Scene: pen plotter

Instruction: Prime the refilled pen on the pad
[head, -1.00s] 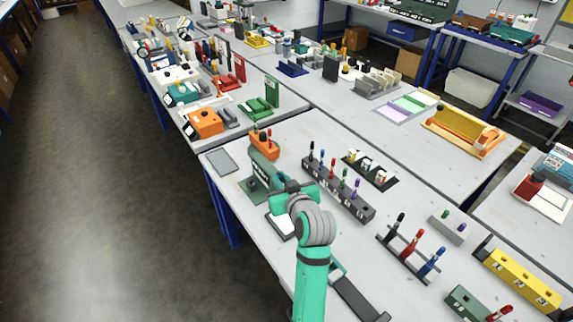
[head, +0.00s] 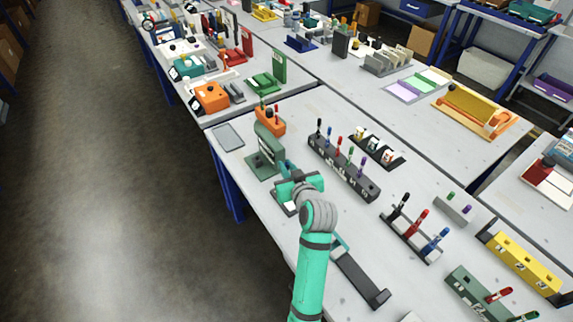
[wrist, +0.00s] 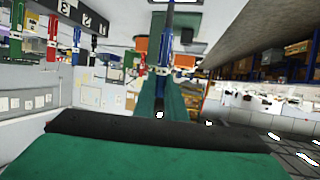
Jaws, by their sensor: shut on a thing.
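My gripper (head: 294,184) is at the end of the teal arm, over the near side of the green pen holder stand (head: 268,150). It is shut on a slim blue pen (wrist: 166,50), which shows in the middle of the wrist view with a dark end. I cannot tell whether the pen touches the pad.
A dark rack (head: 343,168) of coloured pens stands right of my gripper. An orange block (head: 270,121) with pens stands behind the green stand, and a grey tray (head: 228,137) lies to its left. Another rack (head: 412,236) with black, red and blue pens is at right.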

